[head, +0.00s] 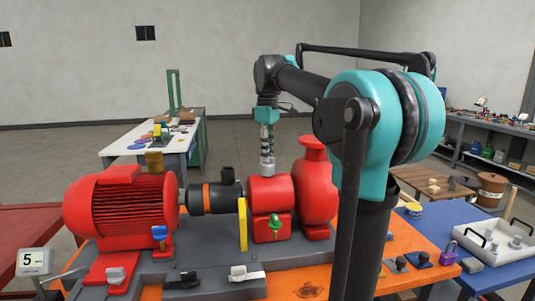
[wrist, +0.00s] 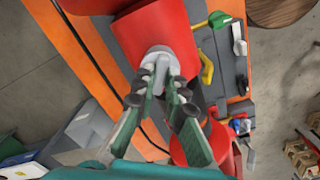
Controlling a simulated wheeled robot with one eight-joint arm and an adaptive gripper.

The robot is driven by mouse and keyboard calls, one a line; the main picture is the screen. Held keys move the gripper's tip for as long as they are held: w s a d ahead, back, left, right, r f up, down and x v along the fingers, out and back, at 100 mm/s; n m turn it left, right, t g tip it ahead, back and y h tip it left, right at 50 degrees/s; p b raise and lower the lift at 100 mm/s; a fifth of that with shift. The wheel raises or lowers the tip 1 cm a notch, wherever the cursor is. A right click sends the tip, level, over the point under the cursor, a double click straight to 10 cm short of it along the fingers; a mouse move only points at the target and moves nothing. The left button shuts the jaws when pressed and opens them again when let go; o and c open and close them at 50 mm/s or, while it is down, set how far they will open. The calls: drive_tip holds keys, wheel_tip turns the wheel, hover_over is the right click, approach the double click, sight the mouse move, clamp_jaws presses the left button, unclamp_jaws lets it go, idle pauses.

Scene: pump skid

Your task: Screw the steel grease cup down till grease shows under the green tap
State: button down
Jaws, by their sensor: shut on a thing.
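The steel grease cup (head: 267,168) stands upright on top of the red bearing housing (head: 270,194) in the middle of the skid. In the wrist view the grey cup (wrist: 160,54) sits on the red casing between my fingertips. My gripper (head: 267,152) comes down from above and is shut on the cup; its two fingers also show in the wrist view (wrist: 159,88). The fingers hide part of the cup, and its thread is out of sight. The green tap (head: 275,224) is on the front of the housing. Whether grease is under it is too small to tell.
A red motor (head: 118,205) and black coupling stand left of the housing, and a red pump (head: 314,185) stands right. A yellow lever (head: 243,224) is close by. A display reading 5 (head: 34,262) is front left. A blue table with a white tray (head: 495,250) is at right.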

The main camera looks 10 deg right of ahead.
drive_tip(key=m, duration=0.4)
drive_tip(key=shift+m, duration=0.3)
drive_tip(key=m, duration=0.4)
idle(0.3)
drive_tip(key=c, duration=1.6)
unclamp_jaws()
drive_tip(key=shift+o, duration=0.2)
wheel_tip(320, 180, up, 12)
